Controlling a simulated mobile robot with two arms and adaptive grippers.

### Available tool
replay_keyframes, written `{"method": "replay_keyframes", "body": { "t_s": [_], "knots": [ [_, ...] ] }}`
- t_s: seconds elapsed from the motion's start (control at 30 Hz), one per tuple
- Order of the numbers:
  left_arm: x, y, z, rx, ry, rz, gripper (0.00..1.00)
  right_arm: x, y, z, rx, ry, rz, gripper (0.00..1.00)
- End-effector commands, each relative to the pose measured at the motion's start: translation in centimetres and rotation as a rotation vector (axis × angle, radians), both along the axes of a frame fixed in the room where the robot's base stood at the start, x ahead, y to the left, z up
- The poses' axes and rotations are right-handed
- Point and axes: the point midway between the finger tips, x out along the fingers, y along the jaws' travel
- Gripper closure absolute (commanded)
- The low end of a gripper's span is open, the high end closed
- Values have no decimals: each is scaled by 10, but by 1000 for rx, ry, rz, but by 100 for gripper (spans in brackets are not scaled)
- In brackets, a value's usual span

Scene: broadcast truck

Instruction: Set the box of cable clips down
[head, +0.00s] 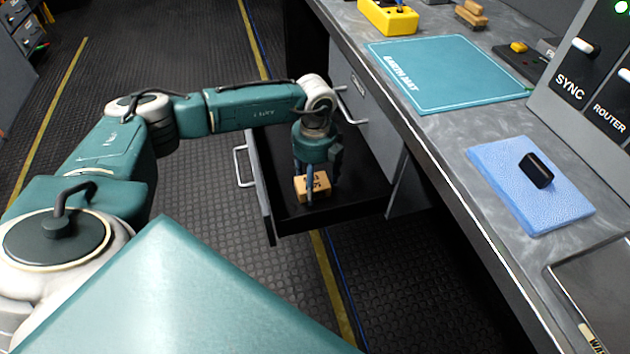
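The box of cable clips (321,186), a small tan box with dark print on top, is inside the open drawer (350,214), near its near side wall. It appears to be at the drawer floor; a small gap under it cannot be ruled out. My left gripper (322,190) points down into the drawer at the box. One dark finger crosses in front of the box, and the other is at its right edge. Whether the fingers press on the box cannot be made out. My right gripper is out of view.
The grey counter (440,130) runs along the right above the drawer. It carries a teal mat (450,75), a blue cloth (510,200) with a black object (536,170), and a yellow box (388,17). The drawer's dark floor has bare room around the box.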

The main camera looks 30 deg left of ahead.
Motion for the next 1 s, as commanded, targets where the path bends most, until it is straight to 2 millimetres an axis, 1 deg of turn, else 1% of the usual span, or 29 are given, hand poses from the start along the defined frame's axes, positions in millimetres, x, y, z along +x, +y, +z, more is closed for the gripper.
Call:
{"method": "replay_keyframes", "body": {
  "t_s": [0.27, 0.37, 0.4, 0.47, 0.5, 0.7, 0.8, 0.9, 1.0],
  "knots": [
    [0, 0, 1, 0, 0, 0, 26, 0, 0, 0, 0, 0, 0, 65],
    [0, 0, 8, -1, -1, 0, 26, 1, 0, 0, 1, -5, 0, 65],
    [0, 0, 13, -1, -1, 0, 26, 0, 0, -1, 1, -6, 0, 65],
    [1, 0, 24, -2, -2, 0, 26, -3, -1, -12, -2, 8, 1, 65],
    [1, 0, 33, -1, -3, 0, 26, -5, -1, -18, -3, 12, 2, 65],
    [1, 0, 77, 0, -4, 0, 26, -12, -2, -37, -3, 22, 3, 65],
    [1, 0, 96, -1, -3, -1, 26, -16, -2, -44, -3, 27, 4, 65],
    [1, 0, 109, 0, -1, -1, 26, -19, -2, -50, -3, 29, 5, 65],
    [1, 0, 118, -1, -1, -1, 26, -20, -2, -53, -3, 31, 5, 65]
  ]
}}
